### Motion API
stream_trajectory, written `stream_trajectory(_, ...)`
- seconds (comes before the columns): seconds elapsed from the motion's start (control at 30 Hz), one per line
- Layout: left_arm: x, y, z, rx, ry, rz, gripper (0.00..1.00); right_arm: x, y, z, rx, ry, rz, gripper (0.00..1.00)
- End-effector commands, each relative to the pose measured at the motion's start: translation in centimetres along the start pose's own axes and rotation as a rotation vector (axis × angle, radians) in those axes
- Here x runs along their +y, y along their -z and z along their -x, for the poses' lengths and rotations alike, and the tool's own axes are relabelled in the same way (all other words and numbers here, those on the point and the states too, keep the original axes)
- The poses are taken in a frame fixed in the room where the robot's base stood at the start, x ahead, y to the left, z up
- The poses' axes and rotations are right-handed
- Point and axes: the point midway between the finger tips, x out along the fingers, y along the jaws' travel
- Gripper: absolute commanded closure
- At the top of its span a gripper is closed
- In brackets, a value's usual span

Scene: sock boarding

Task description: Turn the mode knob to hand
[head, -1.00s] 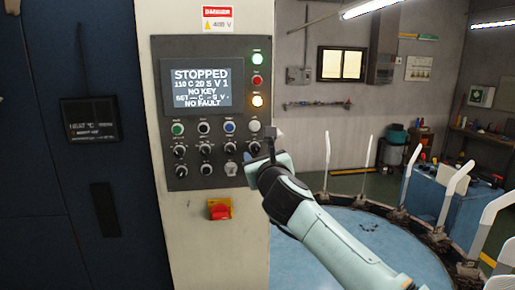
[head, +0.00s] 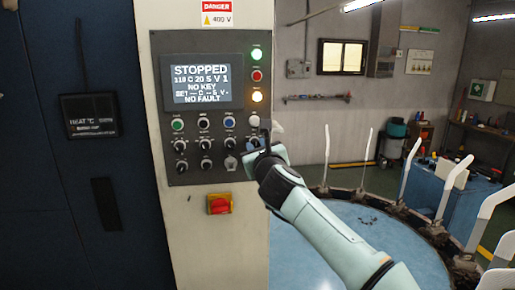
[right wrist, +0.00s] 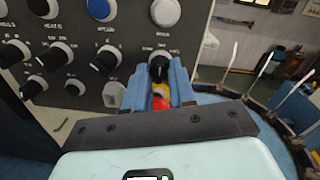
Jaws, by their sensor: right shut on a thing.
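The grey control panel (head: 212,170) is on the cream machine column, with several black knobs in rows below round push buttons. My right gripper (head: 258,150) is at the panel's right edge, over the rightmost knob of the upper row. In the right wrist view, the black knob (right wrist: 158,66) sits between the blue fingertips of my right gripper (right wrist: 159,82), which are shut on it. The knob's label is too small to read, and the fingers partly hide its sides. My left gripper is not in view.
The display (head: 202,84) reads STOPPED, NO KEY and NO FAULT. A red switch on a yellow plate (head: 219,204) is below the panel. A round blue table (head: 350,225) with upright white boards (head: 411,165) is at the right.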

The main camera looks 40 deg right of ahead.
Motion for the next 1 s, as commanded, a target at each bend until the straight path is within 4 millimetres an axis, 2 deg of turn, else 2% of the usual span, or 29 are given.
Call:
stream_trajectory(0.27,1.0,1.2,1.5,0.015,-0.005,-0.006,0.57,-0.1,-0.4,0.0,0.003,-0.002,0.114,1.0)
stream_trajectory(0.53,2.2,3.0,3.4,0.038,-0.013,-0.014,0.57,0.0,-0.4,0.0,0.012,-0.004,0.334,1.0)
stream_trajectory(1.0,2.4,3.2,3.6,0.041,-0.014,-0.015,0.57,0.1,-0.2,0.0,0.026,-0.008,0.678,1.0)
